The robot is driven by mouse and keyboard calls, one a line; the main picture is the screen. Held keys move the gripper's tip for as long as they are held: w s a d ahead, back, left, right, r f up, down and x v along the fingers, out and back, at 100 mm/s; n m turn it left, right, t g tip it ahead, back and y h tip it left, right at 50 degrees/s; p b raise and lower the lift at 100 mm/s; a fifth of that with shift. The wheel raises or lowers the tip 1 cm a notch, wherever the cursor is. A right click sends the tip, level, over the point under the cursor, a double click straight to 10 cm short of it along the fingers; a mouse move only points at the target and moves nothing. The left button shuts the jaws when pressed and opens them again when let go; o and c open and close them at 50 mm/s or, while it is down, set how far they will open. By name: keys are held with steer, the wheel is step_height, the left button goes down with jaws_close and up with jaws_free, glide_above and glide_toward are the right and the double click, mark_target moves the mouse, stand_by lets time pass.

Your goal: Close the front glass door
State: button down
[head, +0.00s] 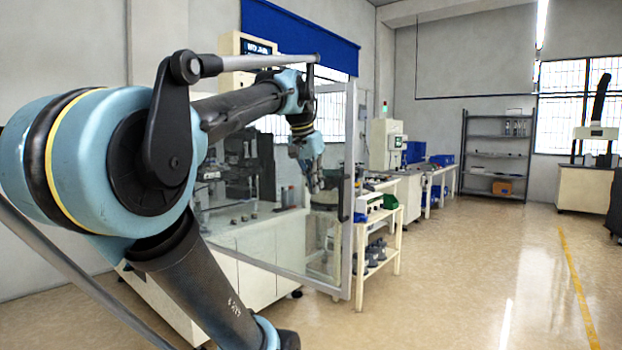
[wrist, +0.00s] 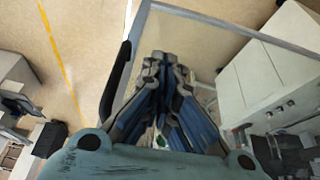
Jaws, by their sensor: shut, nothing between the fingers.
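The front glass door (head: 349,250) stands swung open from the machine (head: 240,250), a clear pane in a grey metal frame. In the wrist view its frame (wrist: 240,32) runs across the top, with a black handle (wrist: 115,85) on the left edge. My gripper (head: 316,186) is near the free edge of the door in the head view. In the wrist view my gripper (wrist: 160,58) has its fingers together with nothing between them, beside the handle. I cannot tell whether it touches the glass. My arm hides part of the machine and the door's upper left.
A small cart (head: 380,235) with parts stands just right of the door. A shelf rack (head: 495,155) stands at the back wall. The floor (head: 470,280) to the right is clear, with a yellow line (head: 580,290).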

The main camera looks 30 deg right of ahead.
mark_target(326, 196)
steer(key=shift+w+d+f, duration=0.45)
steer(key=shift+d+f, duration=0.4)
steer(key=shift+d, duration=0.05)
steer(key=shift+w+d+f, duration=0.4)
steer(key=shift+d+f, duration=0.4)
steer(key=shift+d, duration=0.1)
steer(key=shift+w+d+f, duration=0.45)
steer(key=shift+d+f, duration=0.4)
steer(key=shift+d, duration=0.05)
steer(key=shift+a, duration=0.1)
